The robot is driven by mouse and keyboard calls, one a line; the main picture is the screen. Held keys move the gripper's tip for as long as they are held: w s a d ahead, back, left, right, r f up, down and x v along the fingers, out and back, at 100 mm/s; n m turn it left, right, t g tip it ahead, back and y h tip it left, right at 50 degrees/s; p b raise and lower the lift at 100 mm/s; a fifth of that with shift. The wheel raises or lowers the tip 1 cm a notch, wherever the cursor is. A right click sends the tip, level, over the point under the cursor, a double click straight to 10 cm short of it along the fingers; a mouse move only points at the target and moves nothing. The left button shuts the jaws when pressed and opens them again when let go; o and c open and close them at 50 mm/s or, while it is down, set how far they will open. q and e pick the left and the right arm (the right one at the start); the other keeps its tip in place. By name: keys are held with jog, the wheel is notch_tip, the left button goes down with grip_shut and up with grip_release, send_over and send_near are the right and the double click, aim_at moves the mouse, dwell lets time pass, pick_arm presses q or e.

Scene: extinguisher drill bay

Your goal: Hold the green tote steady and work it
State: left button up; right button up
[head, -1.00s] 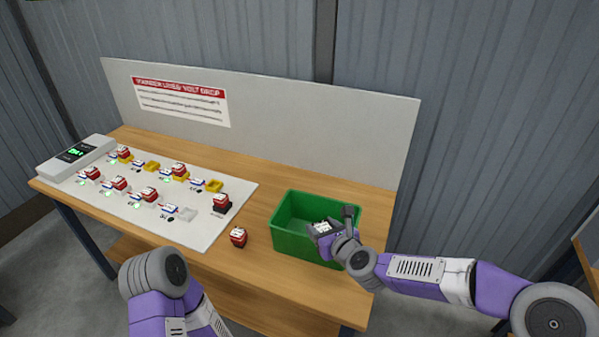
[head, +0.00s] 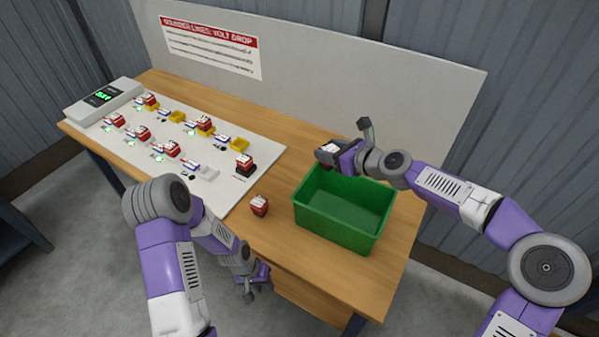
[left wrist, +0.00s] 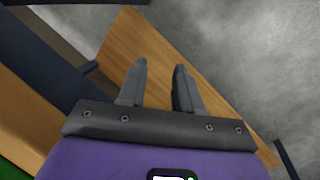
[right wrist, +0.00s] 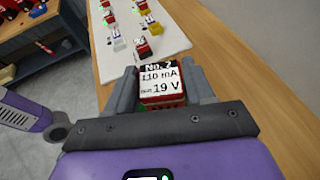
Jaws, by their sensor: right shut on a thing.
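The green tote (head: 338,232) stands upright on the right part of the wooden bench, and the visible part of its inside looks empty. My right gripper (head: 327,151) is above and beyond the tote's far left edge. It is shut on a red block (right wrist: 162,88) whose white label reads No. 2, 110 mA, 19 V. My left gripper (head: 257,283) hangs low in front of the bench's front edge, apart from the tote. In the left wrist view its fingers (left wrist: 160,70) are apart with nothing between them.
A loose red block (head: 259,206) sits on the bench left of the tote. A white board (head: 225,178) carries several red blocks and yellow holders. A meter with green digits (head: 104,98) is at the far left. An upright panel (head: 350,90) backs the bench. Bare wood surrounds the tote.

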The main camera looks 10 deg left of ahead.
pick_arm(q)
jog(key=w+a+r+g+y, duration=0.15)
jog(key=a+r, duration=0.25)
jog(key=a, duration=0.5)
jog(key=w+a+r+y, duration=0.2)
jog(key=w+a+r, duration=0.1)
jog(key=a, duration=0.6)
jog(key=shift+m+y, duration=0.55)
jog(key=shift+m, duration=0.15)
jog(key=w+r, duration=0.3)
jog(key=w+d+r, duration=0.1)
jog(key=w+r, duration=0.2)
jog(key=r, duration=0.1)
jog(key=w+r, duration=0.3)
jog(key=shift+w+d+r, duration=0.1)
jog(key=shift+d+r, duration=0.05)
jog(key=shift+d, duration=0.1)
jog(key=w+d+r+m, duration=0.1)
jog(key=w+d+r, duration=0.4)
jog(key=d, duration=0.3)
jog(key=m+t+h, duration=0.1)
jog(key=m+h, duration=0.1)
jog(key=m, duration=0.1)
send_near(297, 203)
jog(key=w+f, duration=0.3)
notch_tip(297, 203, down, 12)
jog(key=shift+r, duration=0.2)
grip_shut()
